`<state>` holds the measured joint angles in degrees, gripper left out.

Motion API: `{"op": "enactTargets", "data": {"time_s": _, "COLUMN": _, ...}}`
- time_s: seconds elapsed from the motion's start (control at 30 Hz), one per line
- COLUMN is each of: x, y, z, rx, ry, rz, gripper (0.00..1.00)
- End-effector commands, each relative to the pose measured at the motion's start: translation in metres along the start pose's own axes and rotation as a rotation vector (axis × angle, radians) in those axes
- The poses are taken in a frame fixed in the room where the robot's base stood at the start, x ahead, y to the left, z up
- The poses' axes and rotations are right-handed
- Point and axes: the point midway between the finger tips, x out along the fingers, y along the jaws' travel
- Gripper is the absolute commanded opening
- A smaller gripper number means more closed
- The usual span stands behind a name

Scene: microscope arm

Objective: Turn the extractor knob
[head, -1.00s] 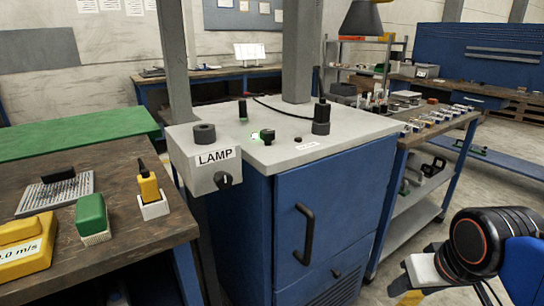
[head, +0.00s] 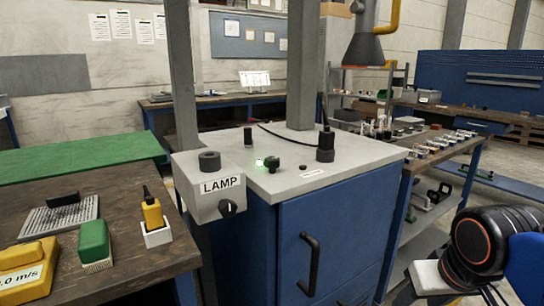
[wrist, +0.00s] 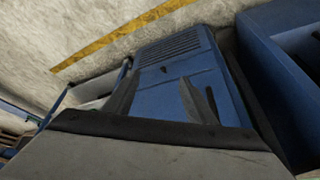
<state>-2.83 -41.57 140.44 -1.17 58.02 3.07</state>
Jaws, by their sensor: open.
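A dark knob (head: 271,164) with a lit green lamp beside it stands on the grey top of the blue cabinet (head: 335,225). A small white label (head: 312,172) lies near it, too small to read, so I cannot tell for certain which control is the extractor knob. Another black knob (head: 228,208) is on the front of the box marked LAMP. My gripper (wrist: 160,98) shows in the wrist view as two dark fingers, apart and empty, with the blue cabinet front beyond them. In the head view my arm is folded at the lower right, away from the knobs.
A wooden bench (head: 120,215) is at left, a loaded side table (head: 440,150) at right. A dark hood (head: 362,50) hangs behind.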

Motion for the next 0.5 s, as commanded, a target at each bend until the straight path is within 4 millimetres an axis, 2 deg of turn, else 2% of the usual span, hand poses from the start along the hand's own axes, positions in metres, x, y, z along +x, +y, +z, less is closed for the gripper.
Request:
{"op": "enactTargets", "data": {"time_s": 0.03, "x": -0.012, "y": -0.005, "z": -0.02, "rx": -0.006, "ry": -0.003, "rz": -0.002, "gripper": 0.5}}
{"op": "enactTargets", "data": {"time_s": 0.2, "x": -0.057, "y": -0.029, "z": -0.088, "rx": -0.003, "ry": -0.02, "rz": 0.001, "gripper": 0.5}}
{"op": "enactTargets", "data": {"time_s": 0.37, "x": -0.097, "y": -0.06, "z": -0.149, "rx": 0.009, "ry": -0.031, "rz": 0.01, "gripper": 0.5}}
{"op": "enactTargets", "data": {"time_s": 0.5, "x": -0.13, "y": -0.092, "z": -0.197, "rx": 0.025, "ry": -0.037, "rz": 0.021, "gripper": 0.5}}
